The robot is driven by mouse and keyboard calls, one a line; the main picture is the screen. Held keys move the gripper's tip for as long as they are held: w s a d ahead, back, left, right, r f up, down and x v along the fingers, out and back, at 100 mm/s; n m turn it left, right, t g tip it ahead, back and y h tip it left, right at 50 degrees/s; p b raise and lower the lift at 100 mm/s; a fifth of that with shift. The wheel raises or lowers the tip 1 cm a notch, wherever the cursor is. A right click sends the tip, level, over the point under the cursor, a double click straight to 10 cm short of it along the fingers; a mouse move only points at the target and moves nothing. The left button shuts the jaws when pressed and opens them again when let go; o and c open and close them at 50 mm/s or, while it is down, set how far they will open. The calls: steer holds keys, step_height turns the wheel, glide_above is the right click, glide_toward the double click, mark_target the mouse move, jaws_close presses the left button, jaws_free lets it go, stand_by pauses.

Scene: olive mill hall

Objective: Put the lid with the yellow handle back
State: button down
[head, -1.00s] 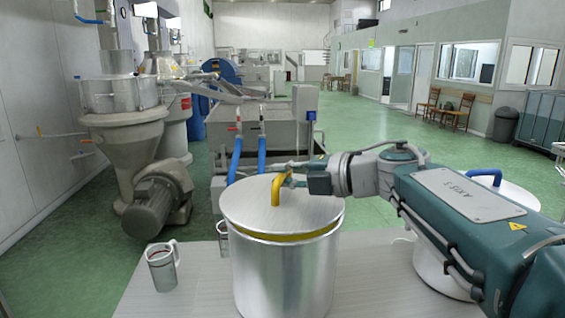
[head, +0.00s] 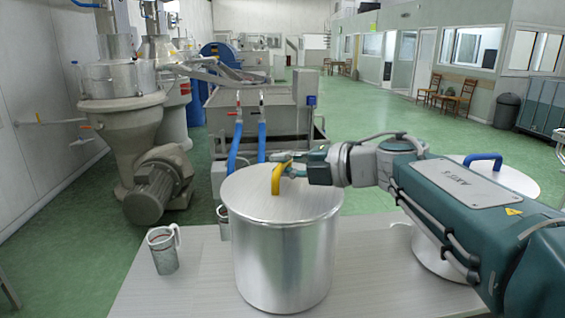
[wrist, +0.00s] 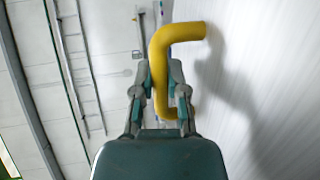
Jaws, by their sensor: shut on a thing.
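The lid with the yellow handle (head: 250,194) lies on top of the large steel pot (head: 285,258) in the head view, level with the rim, with no gap showing. Its yellow handle (head: 276,179) stands upright; it also shows large in the wrist view (wrist: 158,65). My gripper (head: 287,167) comes in from the right and is shut on the yellow handle. In the wrist view my gripper's fingers (wrist: 160,88) sit on either side of the handle's near part.
A second pot's lid with a blue handle (head: 483,160) stands at the right, partly behind my arm. A mug (head: 163,252) stands left of the steel pot, and another (head: 223,222) is partly hidden behind it. The table front (head: 190,290) is clear.

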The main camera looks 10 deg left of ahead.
steer(key=c, duration=0.6)
jaws_free()
